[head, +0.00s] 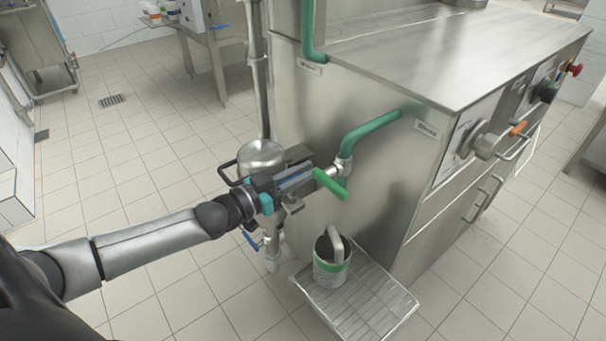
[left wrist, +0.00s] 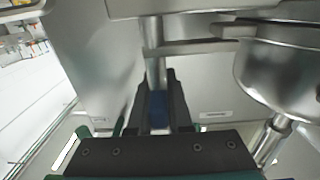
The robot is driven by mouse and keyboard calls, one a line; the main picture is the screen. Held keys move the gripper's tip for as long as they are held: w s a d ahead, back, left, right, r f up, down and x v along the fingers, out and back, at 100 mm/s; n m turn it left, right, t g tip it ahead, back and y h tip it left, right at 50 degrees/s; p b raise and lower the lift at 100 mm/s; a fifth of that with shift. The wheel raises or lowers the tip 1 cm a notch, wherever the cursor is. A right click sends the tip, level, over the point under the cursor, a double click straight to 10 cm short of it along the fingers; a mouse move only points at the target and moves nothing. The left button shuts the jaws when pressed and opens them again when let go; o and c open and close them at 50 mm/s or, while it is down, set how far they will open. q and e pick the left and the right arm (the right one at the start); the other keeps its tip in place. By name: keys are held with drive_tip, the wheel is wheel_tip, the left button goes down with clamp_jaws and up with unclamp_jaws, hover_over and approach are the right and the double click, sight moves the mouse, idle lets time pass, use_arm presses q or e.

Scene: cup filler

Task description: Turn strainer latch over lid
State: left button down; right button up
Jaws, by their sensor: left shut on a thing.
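The strainer is a round steel bowl with a domed lid (head: 262,155) at the side of the steel machine. In the left wrist view the bowl (left wrist: 283,72) is at the right, its lid rim (left wrist: 268,34) above it. My left gripper (head: 298,176) is beside the strainer, in front of the machine's side. In the left wrist view my left gripper (left wrist: 157,88) is shut on a blue grip (left wrist: 158,112), apparently the latch handle, in line with a metal bar (left wrist: 152,50). I cannot tell whether the latch lies over the lid. My right gripper is out of view.
A green-handled valve (head: 331,184) sits just right of my left gripper, below a green pipe (head: 372,128). A metal cup (head: 331,271) with a green band stands on a wire tray (head: 385,306). A blue valve handle (head: 250,240) is below my wrist. Open tiled floor lies left.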

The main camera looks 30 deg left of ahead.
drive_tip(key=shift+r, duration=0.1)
use_arm(q)
drive_tip(key=c, duration=0.8)
unclamp_jaws()
drive_tip(key=shift+c, duration=0.2)
drive_tip(key=shift+s, duration=0.15)
drive_tip(key=p+v, duration=0.6)
drive_tip(key=v, duration=0.9)
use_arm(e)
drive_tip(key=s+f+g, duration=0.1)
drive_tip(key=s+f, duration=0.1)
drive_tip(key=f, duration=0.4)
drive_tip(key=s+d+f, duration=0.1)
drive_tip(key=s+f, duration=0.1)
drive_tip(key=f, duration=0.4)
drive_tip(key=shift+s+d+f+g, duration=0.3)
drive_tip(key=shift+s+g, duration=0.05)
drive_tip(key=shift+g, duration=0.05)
use_arm(q)
drive_tip(key=shift+a+f, duration=0.1)
drive_tip(key=shift+a, duration=0.05)
